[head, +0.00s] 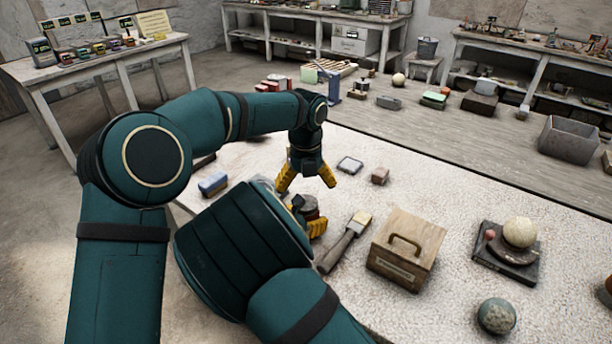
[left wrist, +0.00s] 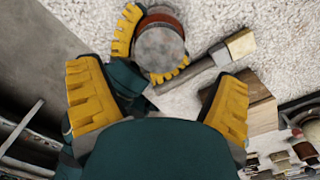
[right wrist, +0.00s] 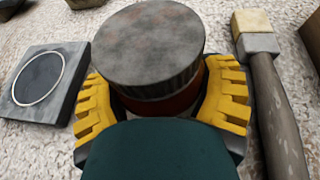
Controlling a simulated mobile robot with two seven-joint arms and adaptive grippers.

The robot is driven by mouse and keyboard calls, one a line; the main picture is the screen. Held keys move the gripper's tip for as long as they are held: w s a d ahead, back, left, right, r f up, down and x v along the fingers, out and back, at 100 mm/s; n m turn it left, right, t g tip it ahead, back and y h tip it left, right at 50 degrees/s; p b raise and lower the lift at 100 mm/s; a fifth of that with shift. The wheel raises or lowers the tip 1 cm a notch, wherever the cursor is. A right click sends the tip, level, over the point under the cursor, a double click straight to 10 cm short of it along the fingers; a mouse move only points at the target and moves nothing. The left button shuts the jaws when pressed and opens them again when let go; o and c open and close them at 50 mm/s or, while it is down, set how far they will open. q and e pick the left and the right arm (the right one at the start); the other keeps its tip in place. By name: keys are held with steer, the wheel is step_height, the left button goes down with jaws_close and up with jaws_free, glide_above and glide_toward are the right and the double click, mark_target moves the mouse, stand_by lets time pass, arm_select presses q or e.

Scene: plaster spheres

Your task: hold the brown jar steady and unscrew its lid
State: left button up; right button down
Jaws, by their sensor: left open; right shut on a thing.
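The brown jar (right wrist: 160,103) stands on the pale table, held between the yellow fingers of my right gripper (right wrist: 165,105). Its grey, worn metal lid (right wrist: 148,42) sits on top, above the fingers. In the head view the jar (head: 309,213) is partly hidden by my right gripper (head: 307,222). The lid also shows from above in the left wrist view (left wrist: 160,50). My left gripper (head: 306,184) is open and empty, pointing down above and slightly behind the jar, apart from the lid. Its spread fingers also show in the left wrist view (left wrist: 158,98).
A brush (head: 345,242) lies close right of the jar, with a wooden box (head: 405,248) beyond it. A small framed tile (head: 350,165) and a brown block (head: 380,176) lie behind. A blue block (head: 213,184) lies left. Spheres stand at the right.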

mark_target(306, 217)
arm_select(q)
steer(key=shift+f, duration=2.45)
steer(key=c, duration=1.3)
steer(key=o, duration=1.2)
